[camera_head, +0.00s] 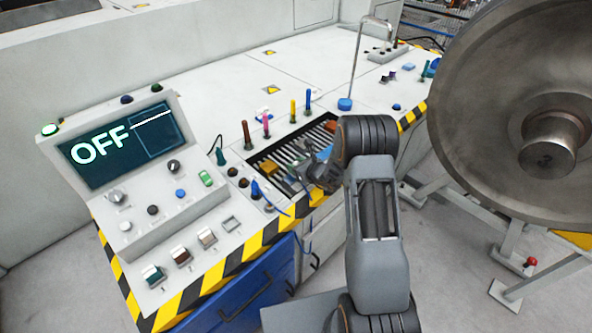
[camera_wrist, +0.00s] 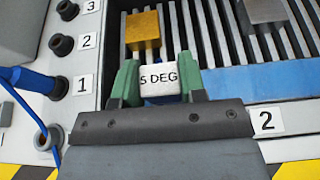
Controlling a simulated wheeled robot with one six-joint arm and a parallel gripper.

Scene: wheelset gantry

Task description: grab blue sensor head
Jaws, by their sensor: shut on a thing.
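My gripper (camera_wrist: 160,80) has green fingers shut on a block with a white face marked "5 DEG" (camera_wrist: 160,77). Blue shows just under the white face, so this looks like the blue sensor head, though its body is mostly hidden by the gripper. The block is over the slatted rack (camera_wrist: 202,22); I cannot tell if it still touches the slats. In the head view my gripper (camera_head: 318,172) is low over the rack, and the held block cannot be made out there.
A yellow block (camera_wrist: 143,28) and a grey block (camera_wrist: 267,10) sit on the rack beyond. A flat blue surface (camera_wrist: 275,82) lies to the right. A blue plug with a cable (camera_wrist: 28,80) is at port 1, left. Colored handles (camera_head: 293,110) stand behind the rack. A large wheel (camera_head: 500,90) is at right.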

